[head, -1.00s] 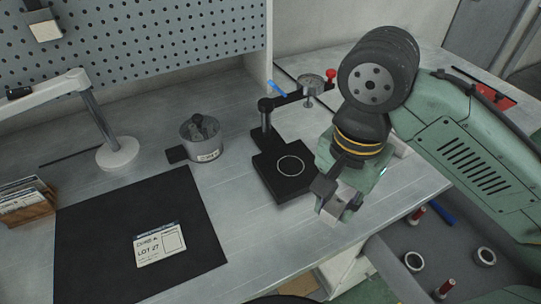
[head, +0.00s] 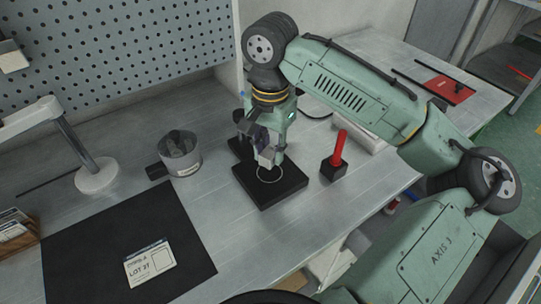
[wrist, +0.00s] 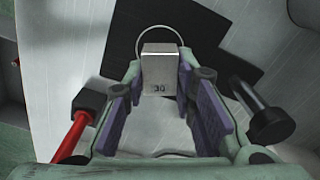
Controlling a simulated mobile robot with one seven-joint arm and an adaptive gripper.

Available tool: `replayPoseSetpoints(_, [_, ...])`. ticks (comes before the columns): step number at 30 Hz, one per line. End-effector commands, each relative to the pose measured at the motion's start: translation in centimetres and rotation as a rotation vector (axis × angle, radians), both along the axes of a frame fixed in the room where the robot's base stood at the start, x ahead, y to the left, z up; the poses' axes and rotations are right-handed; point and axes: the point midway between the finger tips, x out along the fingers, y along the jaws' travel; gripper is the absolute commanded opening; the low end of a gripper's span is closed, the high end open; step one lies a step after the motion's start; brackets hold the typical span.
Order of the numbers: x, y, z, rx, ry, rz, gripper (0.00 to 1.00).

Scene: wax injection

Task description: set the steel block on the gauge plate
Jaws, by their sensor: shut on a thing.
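The steel block (wrist: 160,72), a small pale metal block marked with a number, sits between the purple pads of my gripper (wrist: 160,85). In the head view my gripper (head: 268,155) points down over the gauge plate (head: 275,194), a black square with a thin white ring. The wrist view shows the plate (wrist: 115,40) behind the block, with the ring's far arc beyond it. The block hides part of the ring. I cannot tell whether the block touches the plate or hangs just above it.
A red-handled black block (head: 335,165) stands right of the plate and close to my gripper. A dark post (wrist: 265,115) rises beside the gripper in the wrist view. A grey metal pot (head: 180,153) and a black mat (head: 95,240) with a lot card lie left.

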Motion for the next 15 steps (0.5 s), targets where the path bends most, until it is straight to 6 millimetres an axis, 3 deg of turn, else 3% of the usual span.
replayPoseSetpoints(8, [0.0,-0.1,-3.1,-0.002,0.001,0.000,0.00])
replayPoseSetpoints(15, [0.0,0.0,-3.5,0.000,0.000,0.000,0.00])
